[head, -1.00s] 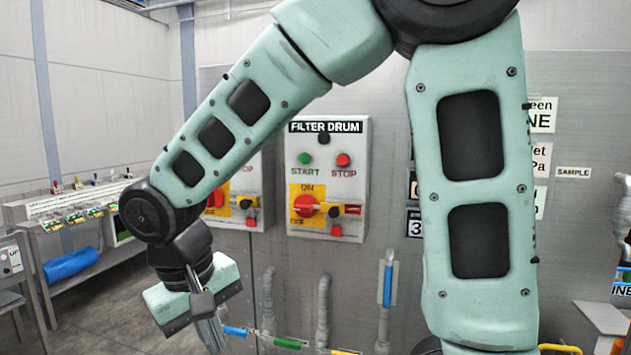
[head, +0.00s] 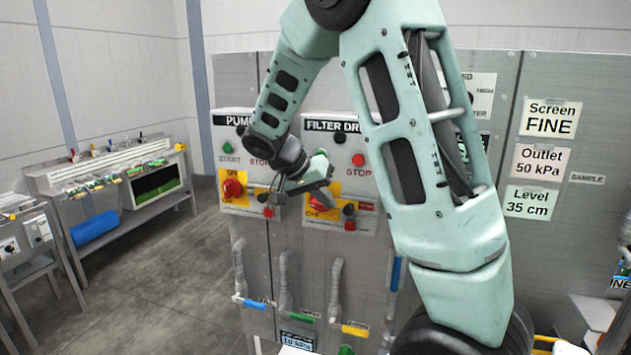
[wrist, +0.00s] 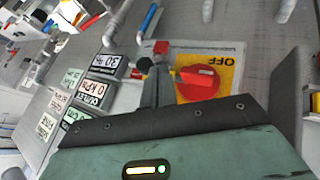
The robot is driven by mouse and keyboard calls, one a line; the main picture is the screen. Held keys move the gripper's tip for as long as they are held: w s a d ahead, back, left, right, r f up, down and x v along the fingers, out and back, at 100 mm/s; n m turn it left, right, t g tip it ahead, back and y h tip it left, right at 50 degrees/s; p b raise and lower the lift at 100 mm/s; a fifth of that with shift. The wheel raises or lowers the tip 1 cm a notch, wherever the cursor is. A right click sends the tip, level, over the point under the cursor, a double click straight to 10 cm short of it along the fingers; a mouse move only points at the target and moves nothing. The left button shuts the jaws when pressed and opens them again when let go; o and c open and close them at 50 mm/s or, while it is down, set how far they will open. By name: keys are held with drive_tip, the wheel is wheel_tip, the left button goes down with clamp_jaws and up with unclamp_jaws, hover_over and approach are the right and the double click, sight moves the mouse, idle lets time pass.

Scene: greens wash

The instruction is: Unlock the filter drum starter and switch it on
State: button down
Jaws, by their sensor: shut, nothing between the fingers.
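The filter drum starter (head: 368,135) is a pale panel on the grey cabinet, with a green START button partly behind my gripper and a red STOP button (head: 358,160). Its red rotary handle (wrist: 200,83) sits on a yellow plate (wrist: 228,68) with an OFF mark beside it; the ON mark is hidden. A small black lock piece (head: 349,209) sits beside the handle, with a red piece (head: 349,225) below it. My gripper (head: 328,196) is shut and empty, in front of the handle. In the wrist view its fingers (wrist: 157,72) point between handle and lock piece; contact cannot be told.
The similar pump starter (head: 232,160) stands to the left. Pipes with blue, green and yellow valve handles (head: 355,329) run below. Label plates (head: 549,118) are on the right. The floor (head: 150,270) at left is open, before a bench (head: 110,190).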

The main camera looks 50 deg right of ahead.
sight(350, 208)
drive_tip(key=shift+x, duration=1.1)
drive_tip(key=shift+s+d+b, duration=0.25)
drive_tip(key=shift+s+b, duration=0.05)
drive_tip(key=shift+s, duration=0.4)
drive_tip(key=shift+s+d+b, duration=0.3)
drive_tip(key=shift+s+b, duration=0.05)
drive_tip(key=shift+s, duration=0.35)
drive_tip(key=shift+s+d+b, duration=0.25)
drive_tip(key=shift+s+b, duration=0.05)
drive_tip(key=shift+s, duration=0.4)
